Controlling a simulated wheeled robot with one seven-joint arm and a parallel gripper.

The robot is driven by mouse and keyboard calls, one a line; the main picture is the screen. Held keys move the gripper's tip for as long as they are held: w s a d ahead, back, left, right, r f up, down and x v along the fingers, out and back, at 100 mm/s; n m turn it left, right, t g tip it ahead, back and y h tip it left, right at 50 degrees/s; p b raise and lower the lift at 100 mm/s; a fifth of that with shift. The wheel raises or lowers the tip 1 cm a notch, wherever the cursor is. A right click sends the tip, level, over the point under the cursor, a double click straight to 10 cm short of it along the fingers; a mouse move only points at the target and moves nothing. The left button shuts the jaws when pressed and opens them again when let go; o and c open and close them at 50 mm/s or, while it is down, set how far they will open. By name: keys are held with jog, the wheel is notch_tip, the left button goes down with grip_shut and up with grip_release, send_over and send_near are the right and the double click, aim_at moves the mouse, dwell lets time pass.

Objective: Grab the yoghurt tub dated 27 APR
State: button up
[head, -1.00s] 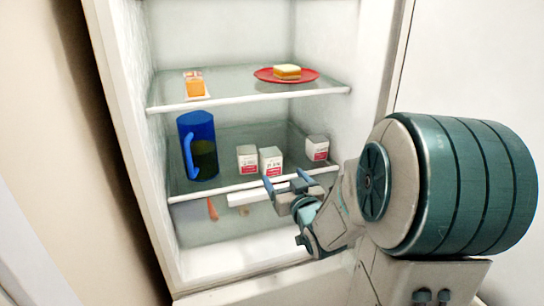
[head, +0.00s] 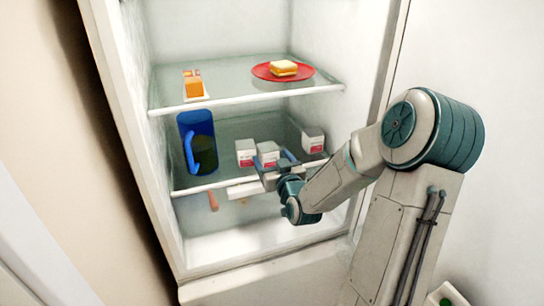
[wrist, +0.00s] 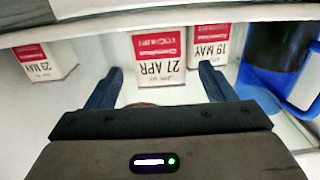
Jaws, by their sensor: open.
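The yoghurt tub marked 27 APR (wrist: 158,55) is white with a red label band, and it appears upside down in the wrist view. It is the middle tub (head: 267,150) of three in the head view, on the fridge's lower glass shelf. My gripper (wrist: 162,72) is open, with a finger on each side of this tub's near end. In the head view my gripper (head: 276,160) is at the shelf's front edge, partly covering the tub's lower part.
The 19 MAY tub (wrist: 207,45) stands close beside it, left in the head view (head: 245,152). The 29 MAY tub (wrist: 45,60) stands apart to the right (head: 313,140). A blue jug (head: 197,142) is at the far left. The upper shelf (head: 235,97) lies above.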

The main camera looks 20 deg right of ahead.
jog(key=shift+w, duration=0.5)
jog(key=c, duration=1.1)
jog(key=shift+s, duration=0.1)
jog(key=shift+s+f, duration=0.1)
jog(key=shift+s, duration=0.1)
jog(key=shift+s+d, duration=0.25)
jog(key=shift+s, duration=0.3)
jog(key=shift+s+d, duration=0.2)
jog(key=shift+s, duration=0.3)
